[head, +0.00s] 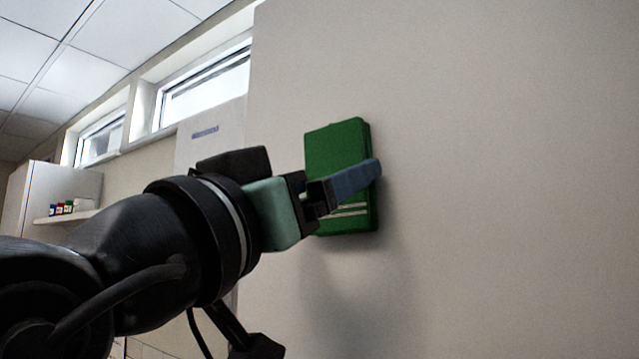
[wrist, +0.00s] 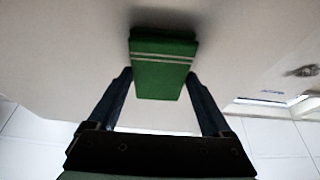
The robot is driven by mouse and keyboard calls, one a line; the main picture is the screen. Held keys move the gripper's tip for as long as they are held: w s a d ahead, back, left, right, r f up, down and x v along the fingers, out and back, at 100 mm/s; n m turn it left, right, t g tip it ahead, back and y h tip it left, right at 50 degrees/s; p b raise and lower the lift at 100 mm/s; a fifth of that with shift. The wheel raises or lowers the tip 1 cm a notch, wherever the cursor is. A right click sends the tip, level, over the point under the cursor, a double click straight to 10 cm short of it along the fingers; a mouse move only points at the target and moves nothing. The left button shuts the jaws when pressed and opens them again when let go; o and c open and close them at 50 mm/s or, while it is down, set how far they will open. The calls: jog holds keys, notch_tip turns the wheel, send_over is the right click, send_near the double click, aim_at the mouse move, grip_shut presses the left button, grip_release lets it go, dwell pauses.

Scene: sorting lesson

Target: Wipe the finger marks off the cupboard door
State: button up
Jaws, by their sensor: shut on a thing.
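A thick green cloth or pad (head: 335,150) with pale stripes is between the blue fingers of my gripper (head: 350,182). The wrist view shows the green pad (wrist: 160,80) with a finger on each side of it. My gripper is shut on the pad. The pad lies flat against, or very close to, the large pale cupboard door (head: 500,180); I cannot tell whether it touches. No finger marks are clear on the door; a soft shadow lies below the pad. The surface behind the pad is hidden.
A small grey-brown thing (wrist: 303,71), blurred, shows on the pale surface at the right of the wrist view. A shelf (head: 65,214) with small coloured items is at the far left. High windows (head: 205,85) run along the wall. The door right of the pad is clear.

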jog(key=shift+s+a+b, duration=0.3)
jog(key=shift+s+a, duration=0.6)
jog(key=shift+s, duration=0.3)
jog(key=shift+s+a+b, duration=0.25)
jog(key=shift+s+a, duration=0.6)
jog(key=shift+s, duration=0.3)
